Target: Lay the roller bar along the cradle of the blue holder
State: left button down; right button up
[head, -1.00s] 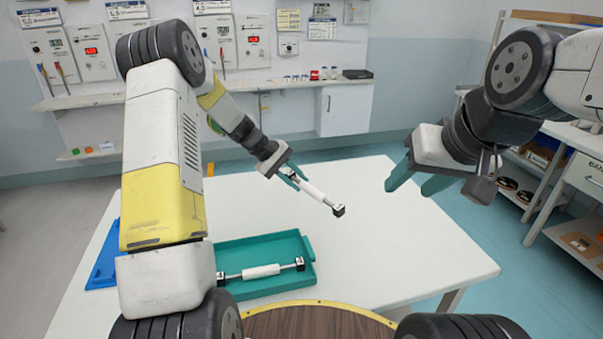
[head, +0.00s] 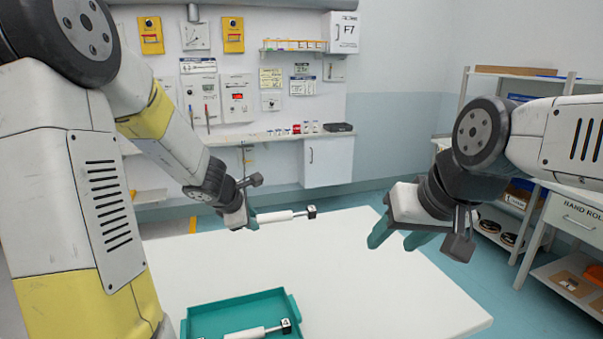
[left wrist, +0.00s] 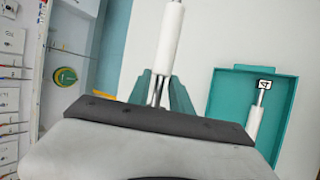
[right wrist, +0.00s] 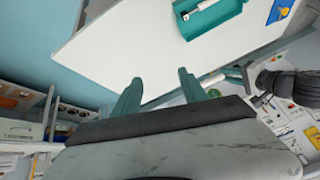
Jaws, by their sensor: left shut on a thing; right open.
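My left gripper (head: 250,219) is shut on a roller bar (head: 284,216), white with a black-and-white block at its far end, held up above the white table. The bar also shows in the left wrist view (left wrist: 168,40), running away from the fingers. A second roller bar (head: 252,333) lies in the teal tray (head: 240,300). My right gripper (head: 399,240) is open and empty over the table's right side. A blue thing, perhaps the blue holder (right wrist: 287,8), is partly in the right wrist view beyond the tray. In the head view it is not visible; its cradle cannot be made out.
The white table (head: 390,290) is clear right of the tray. A wall shelf (head: 270,138) and cabinet (head: 327,160) stand behind it. A shelving rack (head: 515,200) stands at the right.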

jog(key=w+a+f+n+g+h, duration=0.2)
jog(key=w+a+n, duration=0.5)
jog(key=w, duration=0.3)
jog(key=w+a+f+n+g+h, duration=0.1)
jog(key=w+a+f+n+g, duration=0.1)
jog(key=w+a+n, duration=0.65)
pick_arm(q)
jog(key=s+d+f+m+g+h, duration=0.2)
jog(key=d+f+m+g+h, duration=0.1)
jog(key=d+m, duration=0.5)
jog(key=d+h, duration=0.1)
jog(key=d, duration=0.2)
jog(key=shift+d+f+g+h, duration=0.15)
jog(key=shift+f+g+h, duration=0.05)
jog(key=shift+g+h, duration=0.1)
pick_arm(e)
jog(key=w+d+f+m, duration=0.1)
jog(key=w+f, duration=0.1)
jog(key=f, duration=0.3)
jog(key=w+d+f+m, duration=0.1)
jog(key=f, duration=0.5)
jog(key=shift+w+d, duration=0.25)
jog(key=shift+w, duration=0.15)
pick_arm(q)
jog(key=shift+s, duration=0.1)
pick_arm(e)
grip_shut()
pick_arm(q)
jog(key=c, duration=1.1)
grip_release()
